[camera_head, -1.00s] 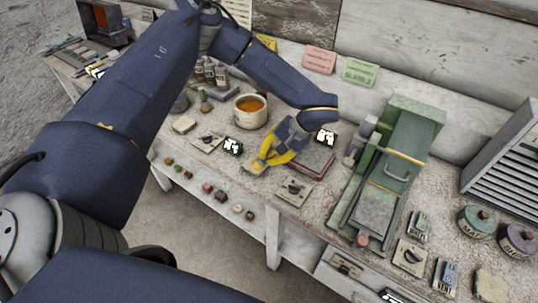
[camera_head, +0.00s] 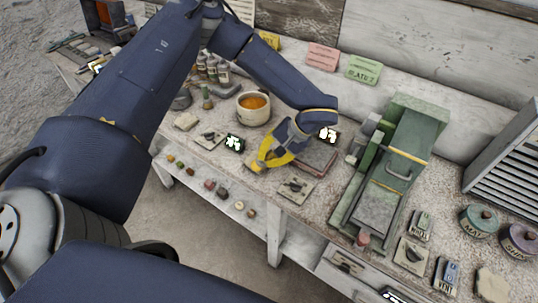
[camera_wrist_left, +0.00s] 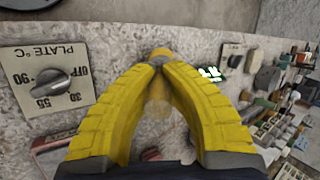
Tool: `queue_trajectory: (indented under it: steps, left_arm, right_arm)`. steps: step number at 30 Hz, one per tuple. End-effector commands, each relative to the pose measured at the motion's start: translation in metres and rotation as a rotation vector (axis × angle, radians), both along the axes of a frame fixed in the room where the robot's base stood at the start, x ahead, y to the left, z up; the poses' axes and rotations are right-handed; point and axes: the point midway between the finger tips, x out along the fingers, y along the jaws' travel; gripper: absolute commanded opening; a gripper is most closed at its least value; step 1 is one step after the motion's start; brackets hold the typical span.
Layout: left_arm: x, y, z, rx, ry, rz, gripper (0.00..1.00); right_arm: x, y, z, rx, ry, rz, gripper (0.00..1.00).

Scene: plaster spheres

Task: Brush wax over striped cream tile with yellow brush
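My left gripper (camera_head: 261,165) is low over the front of the bench, in front of the wax pot. In the left wrist view its yellow fingers (camera_wrist_left: 160,66) come together around a small tan-yellow piece (camera_wrist_left: 160,53), which looks like the yellow brush; most of it is hidden. The cream pot (camera_head: 253,117) holds amber wax (camera_head: 254,102) and stands behind the gripper. I cannot make out the striped cream tile; a small plain cream block (camera_head: 186,121) lies left of the pot. My right gripper is not in view.
A dial plate (camera_head: 295,190) lies right of the gripper; a dial also fills the left of the wrist view (camera_wrist_left: 45,82). A green press (camera_head: 398,165) stands to the right. Bottles (camera_head: 212,70) stand behind. Small knobs (camera_head: 210,184) line the lower shelf.

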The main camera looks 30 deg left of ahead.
Motion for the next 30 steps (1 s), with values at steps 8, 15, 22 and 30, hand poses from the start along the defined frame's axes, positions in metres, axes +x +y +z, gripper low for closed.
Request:
queue_trajectory:
  steps: [8,15,22,30]
  left_arm:
    - [0.005,0.0,0.0,0.0,-0.001,0.0,0.0]
    - [0.017,-0.002,0.0,0.0,-0.002,0.0,0.0]
    - [0.023,-0.002,0.0,0.0,-0.001,-0.001,0.0]
    - [0.036,-0.004,-0.001,0.001,-0.002,-0.001,0.0]
  right_arm:
    - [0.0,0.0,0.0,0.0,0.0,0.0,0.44]
    - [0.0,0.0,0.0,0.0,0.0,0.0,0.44]
    - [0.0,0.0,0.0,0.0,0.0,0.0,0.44]
    - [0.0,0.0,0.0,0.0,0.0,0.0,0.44]
